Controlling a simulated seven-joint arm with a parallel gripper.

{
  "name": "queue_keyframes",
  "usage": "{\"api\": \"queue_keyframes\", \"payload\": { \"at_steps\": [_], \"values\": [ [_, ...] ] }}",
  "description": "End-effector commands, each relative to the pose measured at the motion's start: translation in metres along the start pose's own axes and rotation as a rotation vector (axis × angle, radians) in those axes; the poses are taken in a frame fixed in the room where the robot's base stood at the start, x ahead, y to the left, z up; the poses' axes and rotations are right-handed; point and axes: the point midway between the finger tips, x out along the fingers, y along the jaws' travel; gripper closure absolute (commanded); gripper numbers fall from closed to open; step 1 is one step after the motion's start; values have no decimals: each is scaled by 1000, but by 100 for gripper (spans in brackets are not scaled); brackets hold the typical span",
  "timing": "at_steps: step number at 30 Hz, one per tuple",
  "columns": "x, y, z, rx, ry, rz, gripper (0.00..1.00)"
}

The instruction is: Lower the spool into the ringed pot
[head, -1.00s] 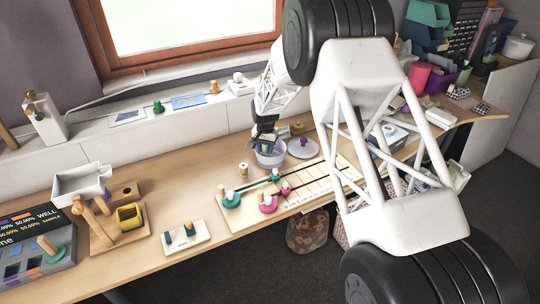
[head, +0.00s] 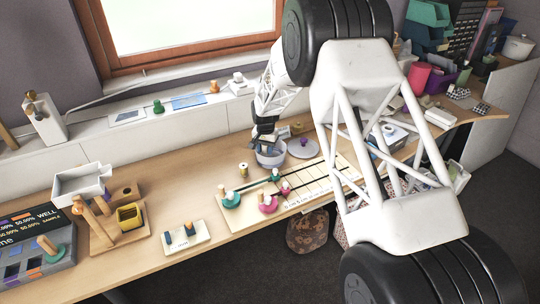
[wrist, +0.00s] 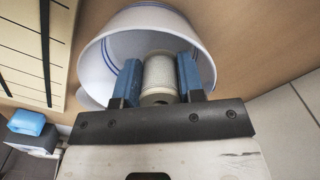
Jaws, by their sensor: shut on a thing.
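In the wrist view a pale, thread-wound spool (wrist: 159,80) sits between the two blue-padded fingers of my gripper (wrist: 158,82), which is shut on it. The white pot with blue rings (wrist: 112,53) opens around the spool and the fingertips. The spool appears at or inside the pot's mouth; how far it is above the bottom I cannot tell. In the head view the pot (head: 271,158) stands on the table near the back wall, with my gripper (head: 266,140) directly over it. The spool is hidden there.
A round grey lid with a purple knob (head: 303,148) lies right of the pot. A small yellow spool (head: 243,169) stands to its left. A pale board (head: 290,188) with pink and green pieces lies in front. Bare table (head: 190,195) is free to the left.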

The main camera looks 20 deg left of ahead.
Motion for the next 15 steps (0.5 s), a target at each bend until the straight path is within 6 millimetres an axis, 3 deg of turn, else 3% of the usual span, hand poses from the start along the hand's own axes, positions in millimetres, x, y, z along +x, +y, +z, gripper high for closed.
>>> {"api": "queue_keyframes", "payload": {
  "at_steps": [15],
  "values": [
    [6,0,0,0,0,0,87]
  ]
}}
